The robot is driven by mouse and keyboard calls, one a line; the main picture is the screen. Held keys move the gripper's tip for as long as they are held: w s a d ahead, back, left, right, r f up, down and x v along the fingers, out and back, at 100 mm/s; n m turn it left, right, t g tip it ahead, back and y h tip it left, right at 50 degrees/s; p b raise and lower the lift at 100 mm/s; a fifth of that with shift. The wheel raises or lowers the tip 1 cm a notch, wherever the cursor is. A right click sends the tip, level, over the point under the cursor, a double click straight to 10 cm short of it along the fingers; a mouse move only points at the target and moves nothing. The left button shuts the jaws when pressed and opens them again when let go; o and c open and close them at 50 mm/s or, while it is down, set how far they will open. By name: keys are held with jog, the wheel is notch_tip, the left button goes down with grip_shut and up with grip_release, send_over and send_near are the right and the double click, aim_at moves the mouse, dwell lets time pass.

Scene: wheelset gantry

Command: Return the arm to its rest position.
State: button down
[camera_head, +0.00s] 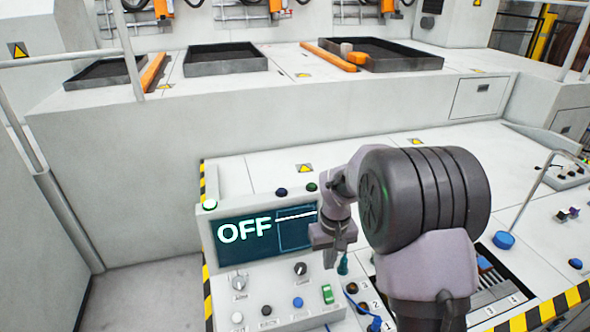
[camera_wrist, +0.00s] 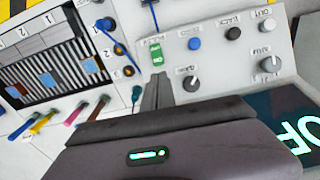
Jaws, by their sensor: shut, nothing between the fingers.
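My arm stands folded over the console in the head view, and its dark rounded link hides part of the console. My gripper (camera_head: 330,258) points down in front of the right part of the control panel. In the wrist view my gripper (camera_wrist: 158,78) has its two dark fingers together with nothing between them. A small teal piece (camera_wrist: 136,93) shows just left of the fingers; I cannot tell whether they touch.
The control panel (camera_wrist: 222,60) has knobs, buttons and a green switch (camera_wrist: 156,54). Its screen (camera_head: 245,232) reads OFF. Blue cables (camera_wrist: 106,28) and a slotted rack (camera_wrist: 50,62) lie beside it. Dark trays (camera_head: 225,60) sit on the raised ledge behind.

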jog(key=s+a+r+m+t+b, duration=0.2)
jog(key=s+r+m+t+b, duration=0.1)
jog(key=s+r, duration=1.05)
jog(key=s+a+m+t+y+b, duration=0.1)
jog(key=s+m+t+b, duration=0.1)
jog(key=s, duration=1.2)
jog(key=shift+a+r+m+y, duration=0.35)
jog(key=shift+r+m+y, duration=0.05)
jog(key=shift+m, duration=0.2)
